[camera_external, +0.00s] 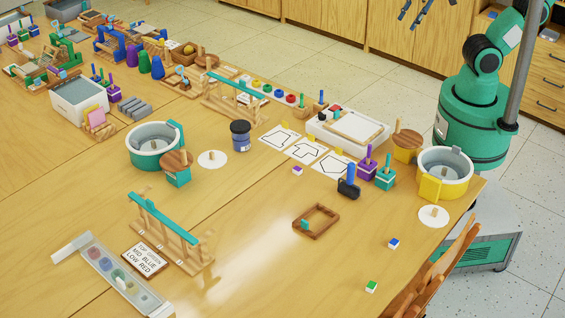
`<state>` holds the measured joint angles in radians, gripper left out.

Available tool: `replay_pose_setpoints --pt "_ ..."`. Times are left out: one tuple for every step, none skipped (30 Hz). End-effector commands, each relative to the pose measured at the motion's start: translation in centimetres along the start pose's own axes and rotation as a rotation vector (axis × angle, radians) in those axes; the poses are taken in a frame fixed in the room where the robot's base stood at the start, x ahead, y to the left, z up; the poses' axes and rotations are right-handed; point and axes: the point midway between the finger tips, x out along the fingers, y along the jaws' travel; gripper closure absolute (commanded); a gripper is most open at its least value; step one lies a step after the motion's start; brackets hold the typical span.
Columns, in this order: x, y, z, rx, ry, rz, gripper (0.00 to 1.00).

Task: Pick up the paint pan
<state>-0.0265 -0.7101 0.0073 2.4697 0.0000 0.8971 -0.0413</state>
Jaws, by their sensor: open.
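A long pale tray (118,278) with round wells of green, blue and red paint lies at the front left of the table. It is the thing that looks most like a paint pan. A grey-white strip, perhaps its lid or end, sticks out at its upper left. Nothing touches the tray from above. My teal arm rises at the upper right and leaves the picture at the top.
A sign (145,258) and a wooden rack with a teal bar (165,218) stand right beside the tray. A teal round tub (154,158) and a yellow one (443,188) stand farther back. The front middle of the table is mostly clear. A chair (440,270) stands at the right edge.

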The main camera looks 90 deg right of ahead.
Motion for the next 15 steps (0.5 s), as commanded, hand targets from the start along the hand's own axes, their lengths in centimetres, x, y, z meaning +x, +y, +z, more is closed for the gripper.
replay_pose_setpoints --pt "0.0 -0.4 -0.8 -0.026 -0.007 -0.006 0.55" --pt "0.0 -0.6 -1.3 -0.044 -0.012 -0.010 0.55" --pt "0.1 -1.0 -2.0 -0.072 -0.018 -0.016 0.55" --pt "0.2 -1.3 -2.6 -0.093 -0.023 -0.020 0.55" --pt "0.3 -1.6 -3.2 -0.118 -0.027 -0.025 0.55" --pt "0.5 -2.1 -4.0 -0.150 -0.035 -0.032 0.55" --pt "0.5 -2.5 -4.7 -0.177 -0.039 -0.037 0.55" --pt "0.7 -3.0 -5.4 -0.203 -0.045 -0.043 0.55" --pt "0.9 -3.5 -6.3 -0.239 -0.051 -0.050 0.55" --pt "1.1 -4.0 -7.0 -0.267 -0.056 -0.056 0.55" --pt "1.3 -4.5 -7.6 -0.294 -0.061 -0.062 0.55" --pt "1.5 -5.1 -8.5 -0.330 -0.066 -0.069 0.55" --pt "1.8 -5.7 -9.1 -0.358 -0.072 -0.075 0.55" --pt "2.0 -6.2 -9.7 -0.385 -0.075 -0.081 0.55" --pt "2.4 -6.9 -10.5 -0.422 -0.082 -0.089 0.55"
